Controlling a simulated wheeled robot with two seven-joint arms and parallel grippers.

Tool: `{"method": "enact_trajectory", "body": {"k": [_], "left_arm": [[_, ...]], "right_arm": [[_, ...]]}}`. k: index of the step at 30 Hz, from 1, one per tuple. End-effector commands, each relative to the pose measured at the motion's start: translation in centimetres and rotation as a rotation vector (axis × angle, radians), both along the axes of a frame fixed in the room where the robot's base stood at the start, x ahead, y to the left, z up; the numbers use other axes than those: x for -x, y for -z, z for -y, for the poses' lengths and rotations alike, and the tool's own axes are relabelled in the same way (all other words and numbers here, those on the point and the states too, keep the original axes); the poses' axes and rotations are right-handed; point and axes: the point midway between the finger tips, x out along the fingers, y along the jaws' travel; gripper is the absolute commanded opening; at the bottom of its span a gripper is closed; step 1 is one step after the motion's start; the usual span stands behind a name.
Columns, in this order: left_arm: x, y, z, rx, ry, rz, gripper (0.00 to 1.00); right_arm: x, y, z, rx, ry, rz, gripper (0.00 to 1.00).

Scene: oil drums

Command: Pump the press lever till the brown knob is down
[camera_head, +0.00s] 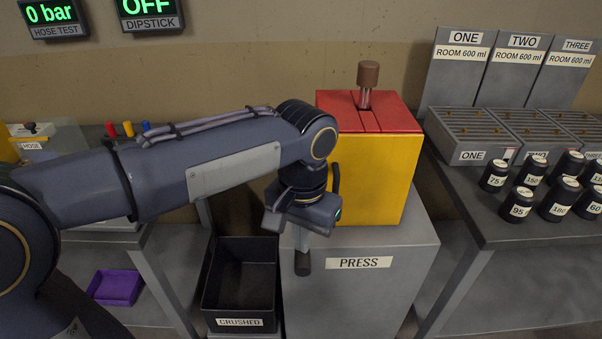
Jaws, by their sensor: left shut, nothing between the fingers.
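The press is a yellow box (375,175) with a red top (390,112). The brown knob (368,73) stands up on a short metal rod above the red top. A dark upright bar (336,178) at the box's left front looks like the press lever; my left wrist covers part of that area. My left gripper (303,263) points down, its fingers together and empty, in front of the grey press stand (390,285). It is below and left of the dark bar and looks apart from it. My right gripper is not in view.
A black bin (240,275) marked CRUSHED stands left of the stand. A purple tray (115,287) lies on a lower shelf at left. The right bench (500,215) holds several dark labelled weights and grey trays marked ONE, TWO, THREE.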

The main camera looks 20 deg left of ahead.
Motion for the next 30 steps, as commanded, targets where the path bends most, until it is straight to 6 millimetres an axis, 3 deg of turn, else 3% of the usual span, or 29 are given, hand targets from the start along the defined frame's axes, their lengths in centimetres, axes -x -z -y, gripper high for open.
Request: {"method": "enact_trajectory", "body": {"k": [5,30], "left_arm": [[-0.1,-1.3,0.0,-0.001,0.0,-0.003,0.0],[-2.6,-14.5,-0.7,0.0,0.0,-0.002,0.0]], "right_arm": [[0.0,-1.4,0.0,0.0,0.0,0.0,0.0],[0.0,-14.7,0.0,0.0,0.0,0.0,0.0]]}}
